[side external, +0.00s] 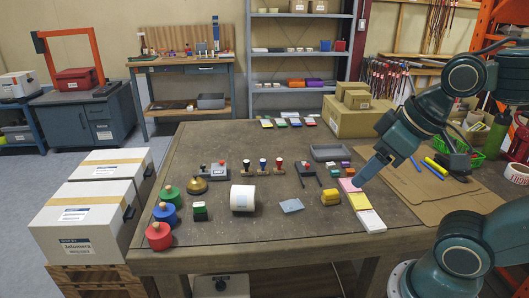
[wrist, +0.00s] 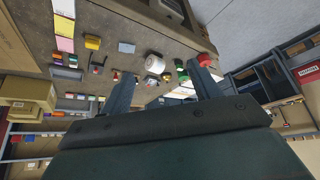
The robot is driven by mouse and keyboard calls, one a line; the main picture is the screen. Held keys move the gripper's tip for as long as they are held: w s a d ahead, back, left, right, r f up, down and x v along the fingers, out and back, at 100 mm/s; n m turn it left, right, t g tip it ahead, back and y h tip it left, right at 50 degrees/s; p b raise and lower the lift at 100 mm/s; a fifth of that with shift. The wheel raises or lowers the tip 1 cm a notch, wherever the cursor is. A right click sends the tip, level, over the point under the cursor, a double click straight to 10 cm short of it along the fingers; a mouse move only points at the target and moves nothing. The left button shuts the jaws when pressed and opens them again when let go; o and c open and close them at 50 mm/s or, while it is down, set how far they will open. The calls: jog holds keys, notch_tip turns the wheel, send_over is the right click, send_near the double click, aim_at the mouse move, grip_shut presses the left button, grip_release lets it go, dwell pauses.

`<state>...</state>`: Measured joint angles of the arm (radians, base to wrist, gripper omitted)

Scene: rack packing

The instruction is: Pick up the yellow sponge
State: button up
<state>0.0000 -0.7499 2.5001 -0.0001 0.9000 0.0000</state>
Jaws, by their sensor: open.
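The yellow sponge (side external: 330,197) appears to be the small yellow block on the wooden table, left of a strip of pink, yellow and white pads (side external: 358,201). It also shows in the wrist view (wrist: 92,42), near the upper left. My gripper (side external: 363,179) hangs above the table, up and to the right of the sponge in the side view, apart from it. In the wrist view my gripper's two fingers (wrist: 165,88) are spread wide with nothing between them.
A white roll (side external: 243,198) and a light blue sheet (side external: 291,205) lie left of the sponge. A grey tray (side external: 330,152) and small colored blocks (side external: 347,169) sit behind it. Cardboard boxes (side external: 355,117) stand at the back.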

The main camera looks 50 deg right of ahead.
jog(key=shift+w, duration=0.1)
jog(key=n+g, duration=0.6)
jog(key=n, duration=0.4)
send_over(332, 190)
notch_tip(332, 190, down, 19)
jog(key=shift+f, duration=0.1)
jog(key=shift+a+f, duration=0.1)
jog(key=shift+f, duration=4.2)
